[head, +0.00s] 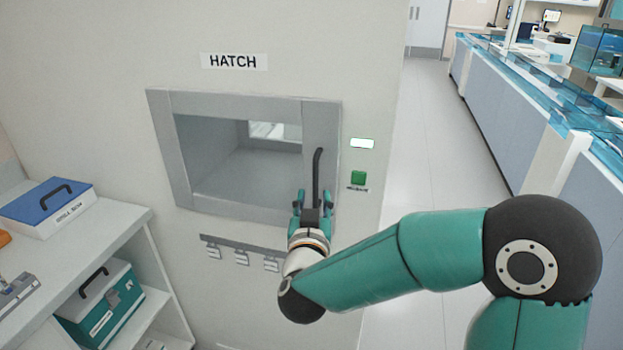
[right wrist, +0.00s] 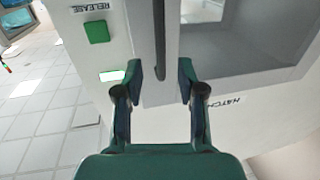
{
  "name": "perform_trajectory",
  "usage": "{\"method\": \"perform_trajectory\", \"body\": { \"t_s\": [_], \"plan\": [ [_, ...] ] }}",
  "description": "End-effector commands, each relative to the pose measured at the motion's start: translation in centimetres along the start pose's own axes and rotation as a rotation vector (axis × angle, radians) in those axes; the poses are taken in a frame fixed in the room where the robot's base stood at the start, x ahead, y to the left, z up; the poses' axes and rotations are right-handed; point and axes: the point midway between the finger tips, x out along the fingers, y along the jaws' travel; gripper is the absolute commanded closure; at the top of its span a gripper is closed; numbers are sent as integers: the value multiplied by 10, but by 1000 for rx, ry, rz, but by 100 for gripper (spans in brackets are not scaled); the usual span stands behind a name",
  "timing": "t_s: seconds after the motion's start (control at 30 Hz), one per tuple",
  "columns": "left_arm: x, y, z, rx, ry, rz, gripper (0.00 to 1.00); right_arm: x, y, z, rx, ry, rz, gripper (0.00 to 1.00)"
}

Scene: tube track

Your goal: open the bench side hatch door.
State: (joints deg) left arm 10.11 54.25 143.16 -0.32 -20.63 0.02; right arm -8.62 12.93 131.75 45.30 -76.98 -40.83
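The hatch door (head: 240,165) is set in a pale wall under a HATCH sign (head: 234,61). It looks closed, with a grey frame and a see-through window. A dark upright handle (head: 317,175) stands on its right side; the handle also shows in the right wrist view (right wrist: 159,40). My right gripper (head: 313,198) is at the handle's lower end. In the right wrist view its fingers (right wrist: 159,82) are open, one on each side of the handle's line, with gaps and no visible contact. My left gripper is not in view.
A green button (head: 358,178) and a lit panel (head: 362,143) sit right of the door. A rail with small hooks (head: 240,250) is below it. A shelf (head: 125,215) with a blue-lidded box (head: 48,205) and a teal case (head: 100,305) stands left. Open floor (head: 430,130) lies right.

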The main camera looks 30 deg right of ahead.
Motion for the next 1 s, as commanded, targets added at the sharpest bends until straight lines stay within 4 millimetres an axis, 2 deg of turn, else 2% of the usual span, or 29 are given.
{"method": "perform_trajectory", "body": {
  "t_s": [0.1,0.33,0.5,0.8,1.0],
  "plan": [
    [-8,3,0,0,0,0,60,27,1,-2,-2,-2,3,61],
    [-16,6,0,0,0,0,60,62,0,-1,1,-1,0,61],
    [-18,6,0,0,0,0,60,73,0,0,1,0,-1,61],
    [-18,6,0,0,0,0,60,75,0,0,1,0,-2,61],
    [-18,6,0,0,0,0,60,75,0,0,1,0,-1,94]
  ]
}}
